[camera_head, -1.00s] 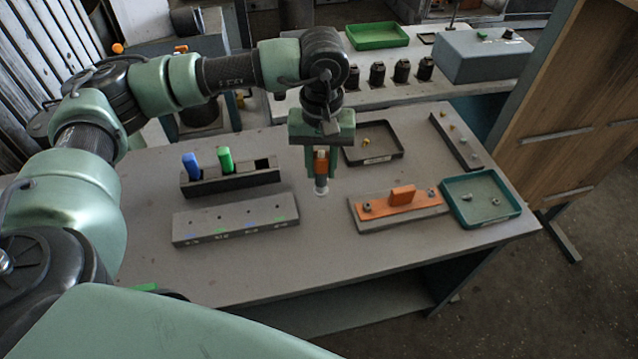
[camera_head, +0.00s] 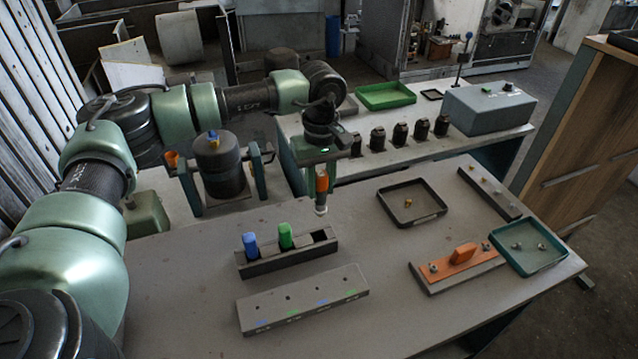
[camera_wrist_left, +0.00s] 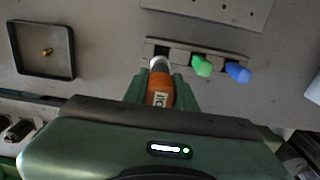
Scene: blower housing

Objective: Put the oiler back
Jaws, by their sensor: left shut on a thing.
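My left gripper (camera_head: 321,188) is shut on the orange oiler (camera_head: 322,181), which hangs upright with its pale tip down. The oiler also shows in the left wrist view (camera_wrist_left: 160,92), between the green fingers. The dark rack (camera_head: 285,262) stands on the table just in front and below, holding a blue oiler (camera_head: 250,245) and a green oiler (camera_head: 286,236). Its right-hand slot is empty. In the left wrist view the pale tip overlaps the rack's (camera_wrist_left: 212,76) empty end; its height above the rack is hard to tell. My right gripper is not in view.
A grey block (camera_head: 303,302) with small holes lies in front of the rack. To the right are a black tray (camera_head: 392,212), an orange-topped fixture (camera_head: 463,255) and a green tray (camera_head: 530,263). A dark cylinder in a stand (camera_head: 218,165) is behind left.

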